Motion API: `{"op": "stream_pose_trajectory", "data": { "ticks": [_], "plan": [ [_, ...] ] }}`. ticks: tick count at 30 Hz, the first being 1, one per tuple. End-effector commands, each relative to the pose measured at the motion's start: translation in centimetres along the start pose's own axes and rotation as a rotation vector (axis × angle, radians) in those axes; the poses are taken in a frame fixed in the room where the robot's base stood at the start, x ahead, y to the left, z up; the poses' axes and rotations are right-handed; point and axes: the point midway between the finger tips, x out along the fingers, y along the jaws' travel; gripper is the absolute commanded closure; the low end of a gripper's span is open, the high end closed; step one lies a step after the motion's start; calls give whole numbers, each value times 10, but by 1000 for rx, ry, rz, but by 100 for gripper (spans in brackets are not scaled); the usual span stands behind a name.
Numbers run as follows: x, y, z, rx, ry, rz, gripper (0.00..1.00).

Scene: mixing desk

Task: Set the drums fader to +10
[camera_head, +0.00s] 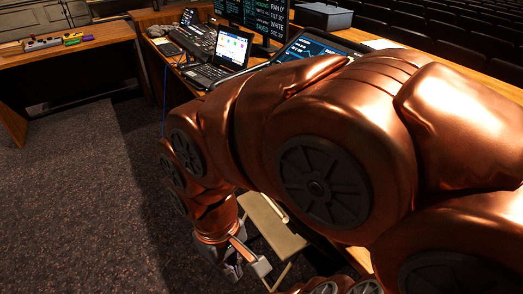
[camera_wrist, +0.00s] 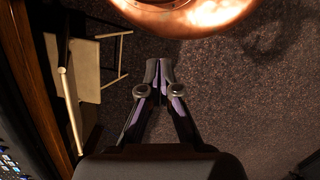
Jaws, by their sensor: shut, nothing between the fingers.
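My gripper (camera_head: 234,268) hangs low over the dark carpet, beside a beige folding chair, in the head view. In the wrist view its two fingers (camera_wrist: 159,70) meet at the tips, with only carpet behind them. A dark console with small controls (camera_head: 197,40) stands on the far part of the wooden desk. In the wrist view a corner of a panel with small lit controls (camera_wrist: 9,166) shows at the lower left, apart from my gripper. I cannot pick out the drums fader or its setting. My arm hides much of the desk in the head view.
A beige chair (camera_head: 272,226) stands close to my gripper; it also shows in the wrist view (camera_wrist: 87,72). A laptop (camera_head: 228,52) and screens stand on the desk. A side table (camera_head: 75,52) with colored items is at the left. The carpet (camera_head: 75,200) at left is clear.

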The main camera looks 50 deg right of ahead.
Motion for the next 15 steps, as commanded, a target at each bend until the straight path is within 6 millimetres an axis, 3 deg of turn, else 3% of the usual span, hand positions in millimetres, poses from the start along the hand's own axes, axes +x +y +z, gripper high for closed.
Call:
{"op": "stream_pose_trajectory", "data": {
  "ticks": [15],
  "plan": [
    [5,7,-4,-19,-4,21,100]
  ]
}}
